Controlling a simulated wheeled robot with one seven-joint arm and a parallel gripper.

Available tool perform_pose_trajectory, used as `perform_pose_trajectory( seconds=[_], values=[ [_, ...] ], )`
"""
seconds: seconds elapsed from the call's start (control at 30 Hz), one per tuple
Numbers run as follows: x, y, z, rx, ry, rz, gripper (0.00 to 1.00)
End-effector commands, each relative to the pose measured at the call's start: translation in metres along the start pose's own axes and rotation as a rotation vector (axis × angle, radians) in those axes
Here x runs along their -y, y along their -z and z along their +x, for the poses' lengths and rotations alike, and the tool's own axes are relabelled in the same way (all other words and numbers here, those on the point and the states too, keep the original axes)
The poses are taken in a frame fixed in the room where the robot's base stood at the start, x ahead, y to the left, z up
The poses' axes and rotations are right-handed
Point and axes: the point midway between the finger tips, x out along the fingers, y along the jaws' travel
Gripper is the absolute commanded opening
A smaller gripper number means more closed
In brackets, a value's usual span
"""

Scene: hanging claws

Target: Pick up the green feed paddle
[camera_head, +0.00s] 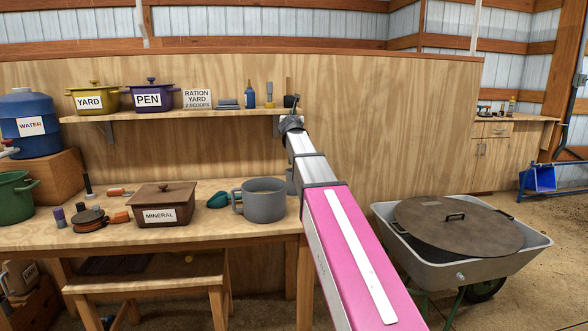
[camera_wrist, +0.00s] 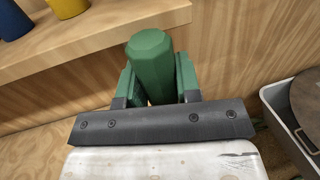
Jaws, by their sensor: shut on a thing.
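The green feed paddle (camera_wrist: 158,52) shows in the wrist view as a thick, faceted green handle, its end toward the camera. My gripper (camera_wrist: 154,84) is shut on it, with one green-padded finger on each side. The rest of the paddle is hidden below the handle. In the head view my pink and grey arm reaches to the right end of the wall shelf, and my gripper and the paddle are mostly hidden behind the arm's end.
The wall shelf (camera_head: 165,115) holds a yellow YARD pot (camera_head: 92,100), a purple PEN pot (camera_head: 150,98) and small bottles close to my gripper. Below, the bench holds a grey pot (camera_head: 264,203) and a brown MINERAL box (camera_head: 163,205). A lidded wheelbarrow (camera_head: 400,245) stands right.

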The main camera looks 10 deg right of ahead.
Motion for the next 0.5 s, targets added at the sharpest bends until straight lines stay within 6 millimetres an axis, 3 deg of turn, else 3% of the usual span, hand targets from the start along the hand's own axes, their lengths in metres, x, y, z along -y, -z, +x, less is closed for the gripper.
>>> perform_pose_trajectory(
  seconds=[0.27,0.5],
  values=[
    [0.000,-0.004,0.000,0.001,0.000,0.000,0.00],
    [0.000,-0.021,0.000,0.001,0.001,0.000,0.00]
  ],
)
